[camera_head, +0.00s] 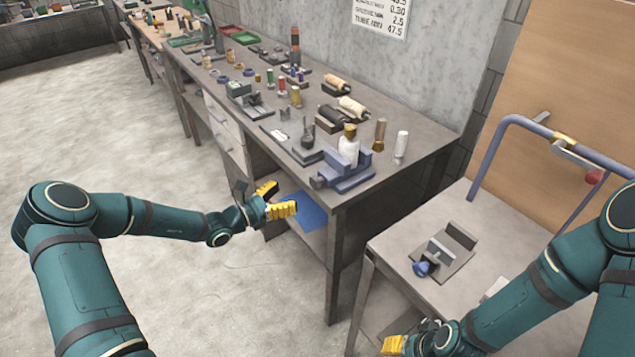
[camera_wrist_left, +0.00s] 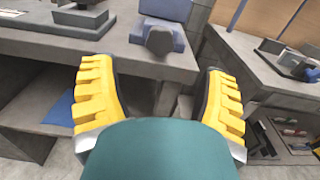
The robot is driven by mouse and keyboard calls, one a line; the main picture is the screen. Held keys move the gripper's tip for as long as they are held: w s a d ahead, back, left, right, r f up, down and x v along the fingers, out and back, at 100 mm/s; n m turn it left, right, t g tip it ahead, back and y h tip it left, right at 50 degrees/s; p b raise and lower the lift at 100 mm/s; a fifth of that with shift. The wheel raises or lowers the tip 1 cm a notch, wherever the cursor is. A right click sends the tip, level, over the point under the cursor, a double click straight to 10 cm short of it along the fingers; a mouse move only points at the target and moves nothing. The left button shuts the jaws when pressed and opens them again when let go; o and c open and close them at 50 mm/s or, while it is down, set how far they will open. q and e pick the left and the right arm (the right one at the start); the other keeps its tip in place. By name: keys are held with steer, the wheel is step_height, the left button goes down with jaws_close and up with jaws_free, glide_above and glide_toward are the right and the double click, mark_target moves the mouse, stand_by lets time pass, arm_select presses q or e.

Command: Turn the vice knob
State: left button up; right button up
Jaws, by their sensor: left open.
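A blue vice (camera_head: 345,181) sits at the near corner of the long workbench (camera_head: 411,143). Its knob (camera_head: 318,181) faces the left side of the picture.
A second, grey vice (camera_head: 447,252) with a blue knob (camera_head: 422,268) stands on the right table (camera_head: 400,240). Bottles and tools crowd the bench behind the blue vice. A blue sheet (camera_head: 308,211) lies on the shelf under the bench. The floor at left is free.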

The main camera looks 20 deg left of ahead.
mark_target(313, 183)
arm_select(q)
steer(key=b+x, duration=0.1)
steer(key=x, duration=0.9)
steer(key=shift+w+d, duration=0.3)
steer(key=c, duration=1.2)
